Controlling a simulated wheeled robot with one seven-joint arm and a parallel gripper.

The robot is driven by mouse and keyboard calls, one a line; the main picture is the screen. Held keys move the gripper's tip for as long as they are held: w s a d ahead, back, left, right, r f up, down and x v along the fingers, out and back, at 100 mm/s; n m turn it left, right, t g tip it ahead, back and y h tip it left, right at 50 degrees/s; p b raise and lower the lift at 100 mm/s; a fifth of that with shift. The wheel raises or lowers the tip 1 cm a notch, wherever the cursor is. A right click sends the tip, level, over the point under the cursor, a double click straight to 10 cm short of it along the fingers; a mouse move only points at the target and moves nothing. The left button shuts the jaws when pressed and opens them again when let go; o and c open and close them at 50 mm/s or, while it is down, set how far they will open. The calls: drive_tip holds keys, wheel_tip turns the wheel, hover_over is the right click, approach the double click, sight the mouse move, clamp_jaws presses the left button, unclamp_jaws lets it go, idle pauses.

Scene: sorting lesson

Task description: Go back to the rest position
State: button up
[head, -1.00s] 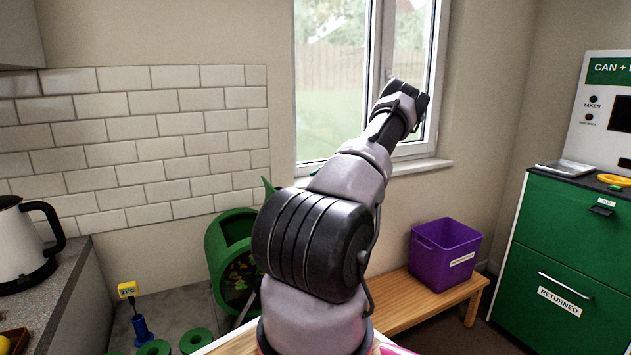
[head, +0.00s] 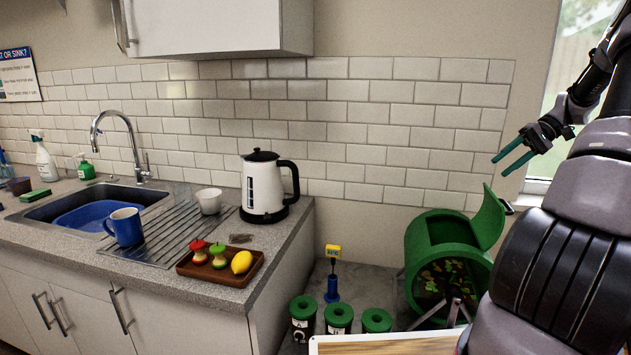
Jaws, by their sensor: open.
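My gripper (head: 508,160) is at the right of the head view, raised in front of the wall beside the window. Its two green fingers are apart and nothing shows between them. My arm rises along the right edge of the picture. The gripper is above the open green compost drum (head: 420,250) and touches nothing that I can see.
A counter at the left holds a sink (head: 60,212), a blue mug (head: 125,227), a kettle (head: 262,190) and a wooden tray (head: 213,277) with apple cores and a lemon. A wall cupboard (head: 220,25) hangs above.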

drive_tip(key=s+a+r+t+h, duration=0.1)
drive_tip(key=s+a+r+h, duration=0.2)
drive_tip(key=a+r, duration=0.5)
drive_tip(key=s+a+r+h, duration=0.4)
drive_tip(key=a, duration=0.7)
drive_tip(key=s+a+r+m+t, duration=0.1)
drive_tip(key=s+a+t, duration=0.2)
drive_tip(key=s+a, duration=0.2)
drive_tip(key=s+a+r+t, duration=0.2)
drive_tip(key=s+a, duration=0.3)
drive_tip(key=s, duration=0.6)
drive_tip(key=shift+m+t+h, duration=0.4)
drive_tip(key=shift+t, duration=0.3)
drive_tip(key=shift+r, duration=0.1)
